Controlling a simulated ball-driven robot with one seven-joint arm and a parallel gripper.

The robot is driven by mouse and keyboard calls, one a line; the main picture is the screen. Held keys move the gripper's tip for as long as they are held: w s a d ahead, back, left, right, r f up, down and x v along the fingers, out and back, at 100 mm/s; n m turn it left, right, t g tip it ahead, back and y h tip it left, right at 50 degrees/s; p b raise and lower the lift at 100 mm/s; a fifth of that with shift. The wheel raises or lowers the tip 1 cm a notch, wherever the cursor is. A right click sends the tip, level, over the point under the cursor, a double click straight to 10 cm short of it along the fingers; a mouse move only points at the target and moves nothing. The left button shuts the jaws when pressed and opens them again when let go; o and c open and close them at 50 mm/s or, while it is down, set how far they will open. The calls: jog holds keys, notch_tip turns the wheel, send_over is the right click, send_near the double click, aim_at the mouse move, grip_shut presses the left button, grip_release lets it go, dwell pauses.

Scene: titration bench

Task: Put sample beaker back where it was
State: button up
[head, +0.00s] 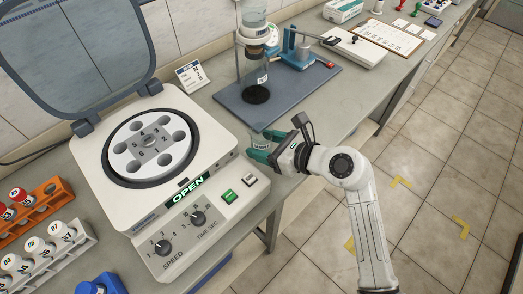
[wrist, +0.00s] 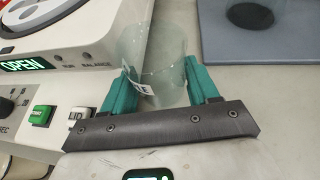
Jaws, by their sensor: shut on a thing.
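The sample beaker is a clear glass beaker (wrist: 158,62) with a white label, seen in the wrist view between the green fingers. In the head view the beaker (head: 262,142) is small and partly hidden by my gripper. My gripper (head: 262,148) is shut on the beaker, one finger on each side of its wall; the gripper also shows in the wrist view (wrist: 164,90). It is over the grey bench, beside the right side of the centrifuge and in front of the blue-grey mat. I cannot tell whether the beaker touches the bench.
The open centrifuge (head: 160,180) with its OPEN display is close on the left. A blue-grey mat (head: 310,90) carries a stand with a dark round spot (head: 256,94). Tube racks (head: 45,255) stand at lower left. Bare bench (head: 355,105) lies right of the mat.

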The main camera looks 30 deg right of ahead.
jog(key=shift+w+d+f, duration=0.1)
jog(key=shift+w+f, duration=0.75)
jog(key=shift+f, duration=0.1)
jog(key=shift+w+f, duration=0.1)
jog(key=shift+f, duration=1.55)
jog(key=shift+f, duration=0.2)
jog(key=o, duration=1.1)
